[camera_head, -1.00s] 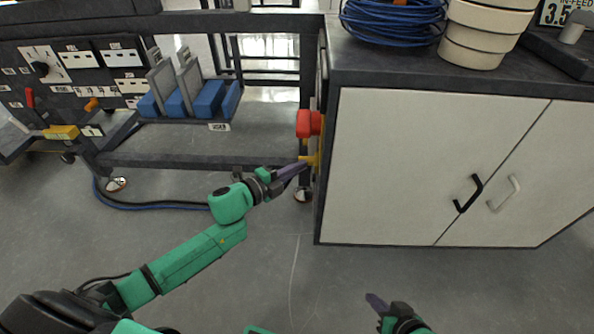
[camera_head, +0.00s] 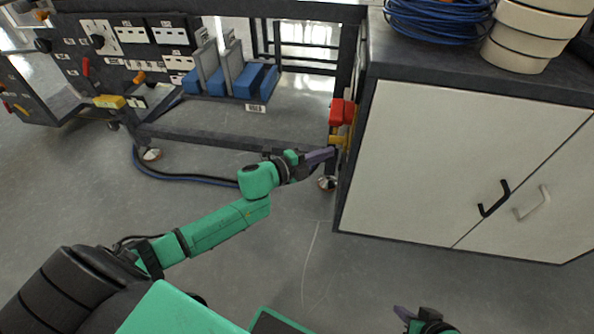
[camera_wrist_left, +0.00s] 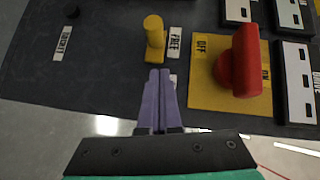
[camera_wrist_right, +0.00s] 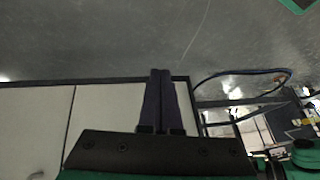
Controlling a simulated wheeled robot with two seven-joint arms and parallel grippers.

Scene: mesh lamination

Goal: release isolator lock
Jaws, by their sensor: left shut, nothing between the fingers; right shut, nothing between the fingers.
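In the left wrist view a dark panel (camera_wrist_left: 100,70) carries a yellow lever (camera_wrist_left: 154,38) beside a FREE label (camera_wrist_left: 174,43). To its right a red handle (camera_wrist_left: 238,62) sits on a yellow plate (camera_wrist_left: 205,92) marked OFF and ON. The red handle (camera_head: 342,112) and yellow parts (camera_head: 338,141) show edge-on at the cabinet's left side in the head view. My left gripper (camera_head: 328,154) is shut and empty; its tips (camera_wrist_left: 159,73) appear just below the yellow lever; contact is unclear. My right gripper (camera_head: 402,312) is shut and empty, low in the head view, away from the panel.
The white-doored cabinet (camera_head: 440,150) stands right of my left gripper, with blue cable (camera_head: 435,20) and stacked cream rings (camera_head: 530,35) on top. A dark frame with blue blocks (camera_head: 220,82) stands behind left. Open floor (camera_head: 330,260) lies in front.

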